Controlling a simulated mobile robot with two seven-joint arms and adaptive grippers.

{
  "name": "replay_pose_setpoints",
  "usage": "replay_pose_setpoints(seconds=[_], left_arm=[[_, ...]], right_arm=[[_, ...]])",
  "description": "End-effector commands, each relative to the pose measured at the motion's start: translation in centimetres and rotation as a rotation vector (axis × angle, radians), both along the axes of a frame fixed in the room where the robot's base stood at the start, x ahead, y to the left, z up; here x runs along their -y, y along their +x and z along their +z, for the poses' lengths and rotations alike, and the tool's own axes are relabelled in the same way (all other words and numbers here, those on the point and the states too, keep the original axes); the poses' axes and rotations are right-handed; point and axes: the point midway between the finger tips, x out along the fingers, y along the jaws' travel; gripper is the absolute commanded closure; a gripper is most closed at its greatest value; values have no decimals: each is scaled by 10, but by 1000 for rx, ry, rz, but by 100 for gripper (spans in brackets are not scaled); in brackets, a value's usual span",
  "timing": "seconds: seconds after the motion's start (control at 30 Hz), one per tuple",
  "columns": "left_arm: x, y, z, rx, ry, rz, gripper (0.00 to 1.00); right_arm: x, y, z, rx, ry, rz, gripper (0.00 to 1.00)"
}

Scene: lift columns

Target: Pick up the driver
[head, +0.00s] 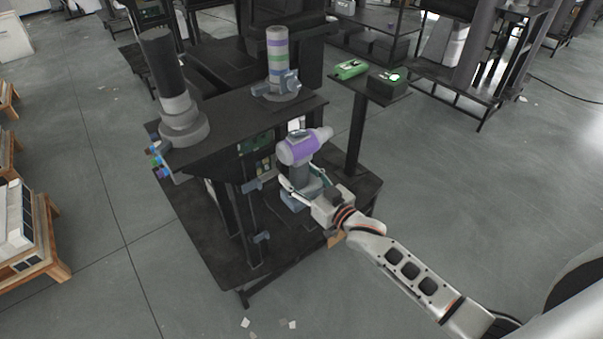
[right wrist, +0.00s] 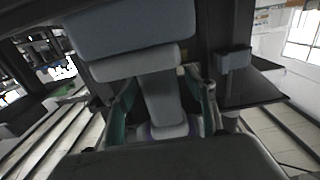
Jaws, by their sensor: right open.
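The driver (head: 299,147) has a purple and grey body with its nose toward the upper right in the head view. Its grey handle runs down to a blue-grey base (head: 298,200), and it stands in front of the dark workstation. My right gripper (head: 302,187) is open, with its fingers on either side of the handle. In the right wrist view the handle (right wrist: 163,97) lies between the two green-sided fingertips (right wrist: 165,105), and the blue-grey base (right wrist: 130,28) fills the top. Whether the fingers touch the handle is unclear. My left gripper is out of view.
The dark workstation (head: 225,112) bears a tall black-and-grey column (head: 177,95) and a striped column (head: 278,60). A small stand (head: 372,83) to the right holds a green item (head: 351,69) and a dark box with a green light (head: 388,84). Open floor lies right.

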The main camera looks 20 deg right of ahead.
Motion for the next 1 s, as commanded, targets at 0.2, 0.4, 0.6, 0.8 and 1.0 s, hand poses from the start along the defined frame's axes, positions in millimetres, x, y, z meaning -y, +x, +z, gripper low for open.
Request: replay_pose_setpoints(seconds=[0.2,0.4,0.6,0.8,1.0], left_arm=[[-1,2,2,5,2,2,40],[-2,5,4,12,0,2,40],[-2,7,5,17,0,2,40],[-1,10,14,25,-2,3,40],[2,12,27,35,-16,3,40]], right_arm=[[0,0,0,0,0,0,64],[0,1,4,7,4,1,100],[0,0,5,7,4,1,100],[0,1,21,12,3,1,100],[0,1,63,18,2,2,100]])
